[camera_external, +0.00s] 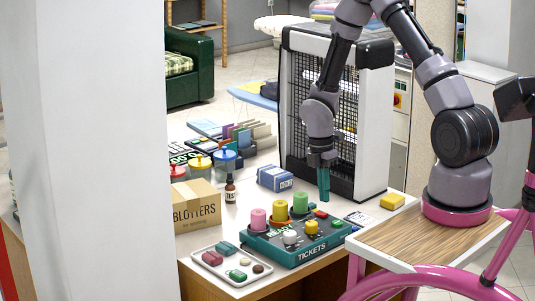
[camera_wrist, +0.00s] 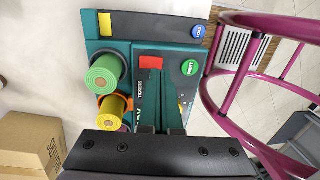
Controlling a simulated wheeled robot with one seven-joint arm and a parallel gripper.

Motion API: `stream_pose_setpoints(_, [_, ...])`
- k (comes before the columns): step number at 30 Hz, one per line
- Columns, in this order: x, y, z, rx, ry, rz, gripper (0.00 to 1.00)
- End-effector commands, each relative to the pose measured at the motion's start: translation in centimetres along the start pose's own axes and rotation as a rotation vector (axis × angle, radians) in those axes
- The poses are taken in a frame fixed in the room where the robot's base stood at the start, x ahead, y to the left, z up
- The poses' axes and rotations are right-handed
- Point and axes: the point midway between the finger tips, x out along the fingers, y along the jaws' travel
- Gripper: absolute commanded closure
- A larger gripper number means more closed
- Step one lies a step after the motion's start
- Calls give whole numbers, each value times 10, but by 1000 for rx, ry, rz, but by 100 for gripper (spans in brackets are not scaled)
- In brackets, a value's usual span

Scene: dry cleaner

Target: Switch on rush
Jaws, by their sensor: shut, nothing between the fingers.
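A teal ticket box (camera_external: 262,246) marked TICKETS stands on the counter. A small red switch-like piece (camera_external: 320,213) is on its top, to the right of the green roll; it also shows in the wrist view (camera_wrist: 151,62). I cannot read a RUSH label. A green button (camera_wrist: 190,67) lies beside the red piece, and a blue button (camera_wrist: 197,30) is farther toward the corner. My gripper (camera_external: 323,198) points down above the back of the box, near the red piece, its teal fingers shut and empty.
Pink (camera_external: 259,219), yellow and green (camera_external: 300,203) rolls stand on the box. White (camera_external: 290,237) and yellow knobs are in front. A tray (camera_external: 222,274), a BLOTTERS carton (camera_external: 196,208) and a blue box (camera_external: 275,178) are nearby. A grey-and-black caged unit (camera_external: 376,125) stands behind.

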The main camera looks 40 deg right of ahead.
Motion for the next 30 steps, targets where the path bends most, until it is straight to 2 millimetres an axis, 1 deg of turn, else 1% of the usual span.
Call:
stream_pose_setpoints(1, [9, 0, -1, -2, 0, -3, 100])
stream_pose_setpoints(3, [19, 0, 0, 0, 0, -2, 100])
stream_pose_setpoints(6, [28, 0, -1, 0, 1, -1, 100])
stream_pose_setpoints(9, [33, 0, 0, 0, 0, 0, 100])
stream_pose_setpoints(20, [35, 0, 0, 0, 0, 1, 100])
stream_pose_setpoints(22, [42, -2, 0, -1, 1, -1, 100])
stream_pose_setpoints(30, [41, -2, 0, 0, 0, -2, 100])
